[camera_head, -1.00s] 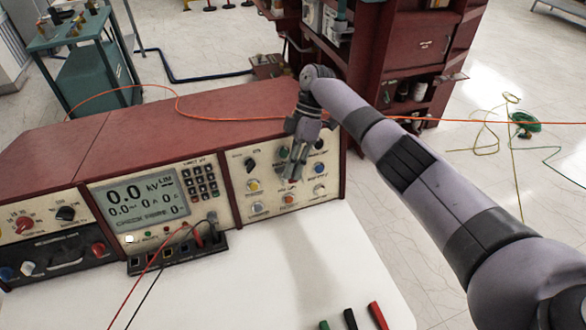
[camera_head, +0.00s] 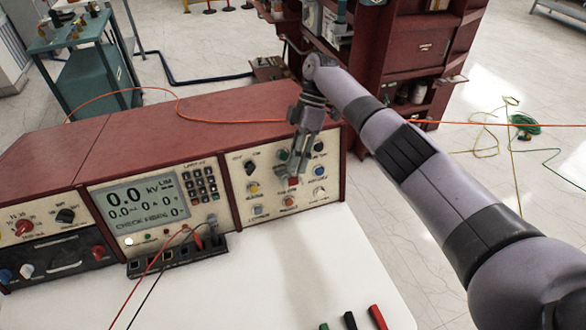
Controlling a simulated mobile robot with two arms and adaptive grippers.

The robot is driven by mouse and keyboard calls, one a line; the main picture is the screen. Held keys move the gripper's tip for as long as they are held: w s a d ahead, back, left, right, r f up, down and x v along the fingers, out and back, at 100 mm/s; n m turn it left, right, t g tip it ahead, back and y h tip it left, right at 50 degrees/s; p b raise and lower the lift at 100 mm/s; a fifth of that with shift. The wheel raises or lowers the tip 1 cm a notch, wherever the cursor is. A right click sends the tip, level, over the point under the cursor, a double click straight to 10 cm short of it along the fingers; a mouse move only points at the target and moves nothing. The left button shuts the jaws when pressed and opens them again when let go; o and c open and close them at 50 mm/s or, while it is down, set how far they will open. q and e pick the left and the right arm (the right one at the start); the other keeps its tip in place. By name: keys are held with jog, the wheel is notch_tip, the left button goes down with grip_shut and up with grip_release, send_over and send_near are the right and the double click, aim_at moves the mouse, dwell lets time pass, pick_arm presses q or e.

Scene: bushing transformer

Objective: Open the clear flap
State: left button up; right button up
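The red-topped test console (camera_head: 200,110) stands on the white table, its cream front facing me. I cannot pick out the clear flap for certain; it is too small or hidden by my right gripper. My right gripper (camera_head: 291,178) points down in front of the right control panel (camera_head: 238,190), its fingertips by a small red spot among the knobs and buttons. Whether it touches the panel, and whether its fingers are open or shut, I cannot tell. My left gripper is not in view.
The display (camera_head: 148,202) sits mid-console, with a keypad (camera_head: 201,183) beside it and red and black leads plugged in below. An orange cable runs across the console top. Green, black and red (camera_head: 377,317) pieces lie at the table's front. The table (camera_head: 300,265) is otherwise mostly clear.

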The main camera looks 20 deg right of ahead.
jog(key=shift+v, duration=2.15)
